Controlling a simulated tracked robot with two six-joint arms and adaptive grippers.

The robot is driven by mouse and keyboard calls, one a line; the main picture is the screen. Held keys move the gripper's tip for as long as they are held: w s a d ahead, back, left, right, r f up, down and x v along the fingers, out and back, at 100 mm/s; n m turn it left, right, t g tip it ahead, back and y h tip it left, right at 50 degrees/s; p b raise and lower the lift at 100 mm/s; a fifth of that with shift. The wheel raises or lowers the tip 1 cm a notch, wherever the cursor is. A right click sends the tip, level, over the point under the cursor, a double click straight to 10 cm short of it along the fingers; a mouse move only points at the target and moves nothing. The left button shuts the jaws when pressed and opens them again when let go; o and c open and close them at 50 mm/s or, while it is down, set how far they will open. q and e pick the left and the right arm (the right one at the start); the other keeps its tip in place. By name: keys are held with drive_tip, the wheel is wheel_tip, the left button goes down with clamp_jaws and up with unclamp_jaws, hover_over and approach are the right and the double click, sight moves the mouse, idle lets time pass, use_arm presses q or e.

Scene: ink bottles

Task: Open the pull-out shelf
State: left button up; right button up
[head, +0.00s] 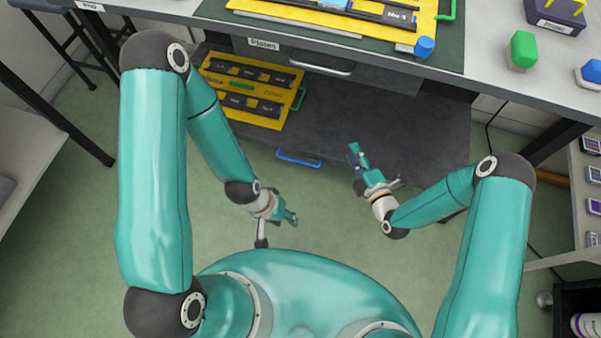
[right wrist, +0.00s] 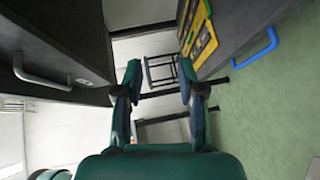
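The pull-out shelf (head: 370,125) is a dark board below the table, and it stands out past the table's front edge. Its blue handle (head: 298,157) is on its front edge and also shows in the right wrist view (right wrist: 262,48). My right gripper (head: 357,154) is over the shelf's front part, right of the handle and apart from it. In the right wrist view its fingers (right wrist: 160,85) are spread with nothing between them. My left gripper (head: 291,217) is below the handle in the picture, over the floor, apart from the shelf. Its finger gap is too small to make out.
A yellow tray (head: 287,75) with black pieces lies on the shelf's left part. A drawer labelled "Plates" with a grey handle (head: 322,70) is above the shelf. The table (head: 484,70) holds a green-capped bottle (head: 523,48). Green floor is free before the shelf.

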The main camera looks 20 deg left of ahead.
drive_tip(key=g+y+b, duration=0.1)
drive_tip(key=y+b, duration=0.1)
drive_tip(key=b, duration=1.1)
approach(300, 161)
drive_tip(key=shift+n, duration=0.4)
drive_tip(key=b+x, duration=0.2)
drive_tip(key=x, duration=0.1)
drive_tip(key=b+x, duration=0.1)
drive_tip(key=x, duration=0.2)
drive_tip(key=f+b+x, duration=0.1)
drive_tip(key=b+x, duration=0.1)
drive_tip(key=x, duration=0.2)
drive_tip(key=shift+b, duration=0.3)
drive_tip(key=shift+r, duration=0.1)
clamp_jaws()
